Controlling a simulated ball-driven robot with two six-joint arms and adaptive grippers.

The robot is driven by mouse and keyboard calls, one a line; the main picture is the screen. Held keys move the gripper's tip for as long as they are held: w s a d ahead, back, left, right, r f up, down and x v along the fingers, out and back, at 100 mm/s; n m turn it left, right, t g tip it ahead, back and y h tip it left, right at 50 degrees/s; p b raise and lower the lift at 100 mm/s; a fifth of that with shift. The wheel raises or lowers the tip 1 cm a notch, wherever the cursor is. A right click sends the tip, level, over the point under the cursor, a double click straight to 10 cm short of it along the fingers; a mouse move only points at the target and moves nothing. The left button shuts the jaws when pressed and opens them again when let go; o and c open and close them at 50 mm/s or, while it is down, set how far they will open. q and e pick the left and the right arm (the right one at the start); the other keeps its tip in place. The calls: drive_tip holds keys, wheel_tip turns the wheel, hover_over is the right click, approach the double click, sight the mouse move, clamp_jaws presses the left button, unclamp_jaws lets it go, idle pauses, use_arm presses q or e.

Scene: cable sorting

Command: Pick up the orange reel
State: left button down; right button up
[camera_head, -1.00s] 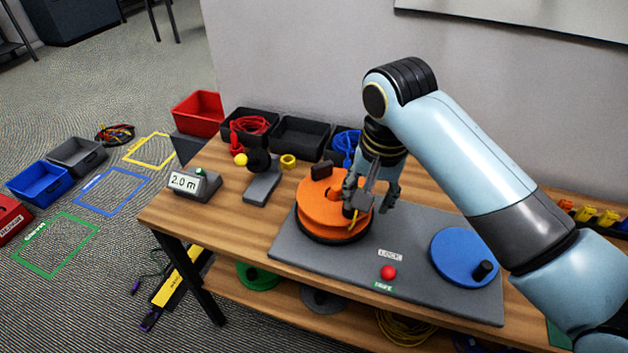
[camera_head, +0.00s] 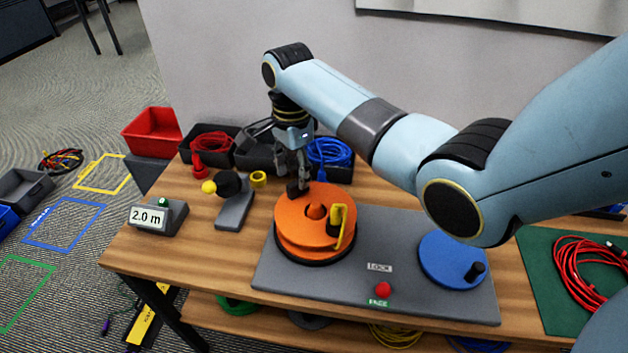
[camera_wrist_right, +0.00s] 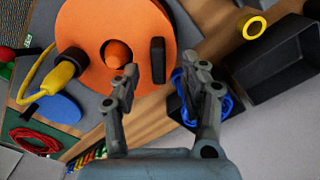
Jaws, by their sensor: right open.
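The orange reel (camera_head: 290,238) lies flat on the grey board (camera_head: 395,225), with an orange hub in its middle. A small black block (camera_head: 294,190) stands on its back rim; it also shows in the right wrist view (camera_wrist_right: 158,60). A yellow plug (camera_head: 338,222) sits at the reel's right side and shows with its yellow cable in the wrist view (camera_wrist_right: 58,77). My right gripper (camera_head: 297,181) is above the back rim, close to the black block. In the wrist view its open fingers (camera_wrist_right: 162,70) stand either side of the line to the block. My left gripper is out of view.
A blue reel (camera_head: 450,255) with a black knob lies on the board at right, near a red button (camera_head: 383,289). Black bins (camera_head: 340,172) and a red bin (camera_head: 152,133) line the back. A "2.0 m" display (camera_head: 155,218) stands at left. A red cable (camera_head: 588,268) lies on a green mat.

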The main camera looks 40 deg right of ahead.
sight(296, 182)
wheel_tip(296, 182, down, 4)
drive_tip(key=shift+s+r, duration=0.1)
clamp_jaws()
idle(0.5)
